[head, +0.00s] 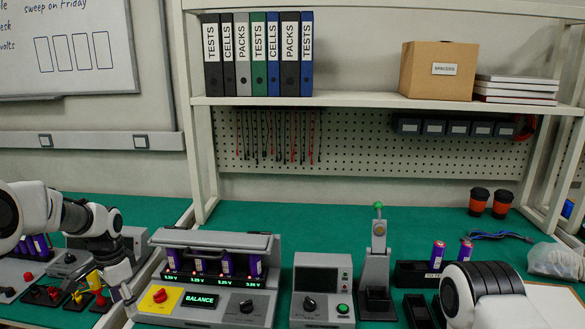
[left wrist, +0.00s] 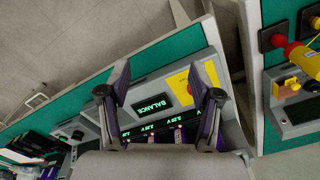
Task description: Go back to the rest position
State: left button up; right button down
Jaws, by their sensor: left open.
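My left gripper (head: 118,286) is at the lower left in the head view, just left of the grey balancing device (head: 235,302) with the lit BALANCE display. In the left wrist view my left gripper (left wrist: 160,82) has its two fingers spread with nothing between them. The balancing device (left wrist: 146,87) lies beyond them, with its yellow panel and lit readouts. Several purple cells (head: 227,264) stand in its slots under the raised grey cover. A part of my right arm shows at the lower right in the head view, but its gripper is out of view.
Right of the balancing device stand a grey tester (head: 323,287), a press-like stand (head: 378,262) with a green knob, and black holders with two purple cells (head: 438,254). Two dark cups (head: 479,201) stand at the back right. The green bench (head: 330,225) is clear behind the devices.

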pick_arm(q)
jog(key=s+d+f+g, duration=0.2)
jog(key=s+d+f, duration=0.2)
jog(key=s+f, duration=0.6)
jog(key=s+d+f+g, duration=0.3)
jog(key=s+d+f, duration=0.2)
jog(key=s+f, duration=0.55)
jog(key=s+d+f+n+t, duration=0.2)
jog(key=s+n, duration=0.1)
jog(key=s, duration=0.5)
jog(key=s+d+f+n+t, duration=0.2)
jog(key=s+d+n+t, duration=0.1)
jog(key=s, duration=0.5)
jog(key=shift+s+f+n, duration=0.25)
jog(key=shift+s+n, duration=0.15)
jog(key=shift+n, duration=0.4)
